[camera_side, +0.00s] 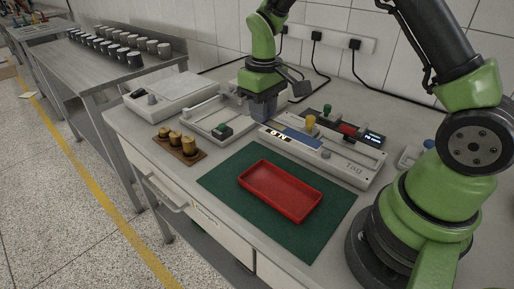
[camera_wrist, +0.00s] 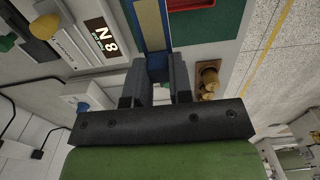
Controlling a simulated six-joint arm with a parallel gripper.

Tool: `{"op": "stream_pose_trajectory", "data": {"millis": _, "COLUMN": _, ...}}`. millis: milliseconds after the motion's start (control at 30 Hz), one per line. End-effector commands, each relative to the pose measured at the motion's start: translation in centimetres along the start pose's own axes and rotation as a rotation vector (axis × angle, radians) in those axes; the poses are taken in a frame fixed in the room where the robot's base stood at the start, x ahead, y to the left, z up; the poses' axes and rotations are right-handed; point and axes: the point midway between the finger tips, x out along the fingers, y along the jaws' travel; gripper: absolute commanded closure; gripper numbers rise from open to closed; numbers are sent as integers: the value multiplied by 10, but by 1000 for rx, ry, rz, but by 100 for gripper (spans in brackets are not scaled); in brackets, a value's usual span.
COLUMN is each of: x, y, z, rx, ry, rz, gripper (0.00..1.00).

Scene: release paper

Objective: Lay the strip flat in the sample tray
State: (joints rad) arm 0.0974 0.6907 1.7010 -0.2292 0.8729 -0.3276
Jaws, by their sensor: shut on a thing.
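My gripper (camera_side: 263,112) is over the bench behind the green mat, its fingers pointing down. In the wrist view its two dark fingers (camera_wrist: 160,80) are shut on the blue end of the strip (camera_wrist: 150,28). The strip is long and narrow, blue with a pale tan band. In the side view the strip (camera_side: 296,137) reaches from the gripper toward the right, over the grey test device. The red sample tray (camera_side: 297,207) looks empty and lies on the mat, in front and to the right of my gripper. The tray edge (camera_wrist: 190,4) shows in the wrist view.
The green mat (camera_side: 232,178) lies around the tray. The grey test device (camera_side: 352,166) has a yellow knob (camera_side: 310,121) and a lit display. Brass weights in a wooden block (camera_side: 188,153) stand left of the mat. Another grey device (camera_side: 208,128) stands behind the weights.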

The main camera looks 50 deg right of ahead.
Motion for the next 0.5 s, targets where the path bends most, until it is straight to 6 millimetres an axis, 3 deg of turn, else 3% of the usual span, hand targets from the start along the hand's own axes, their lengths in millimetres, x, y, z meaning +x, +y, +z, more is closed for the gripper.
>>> {"op": "stream_pose_trajectory", "data": {"millis": 100, "x": -22, "y": -16, "z": 24, "rx": -4, "ry": 3, "rz": 0, "gripper": 100}}
{"op": "stream_pose_trajectory", "data": {"millis": 300, "x": -41, "y": -30, "z": 56, "rx": -1, "ry": 1, "rz": 0, "gripper": 100}}
{"op": "stream_pose_trajectory", "data": {"millis": 500, "x": -45, "y": -33, "z": 65, "rx": 1, "ry": -1, "rz": 0, "gripper": 100}}
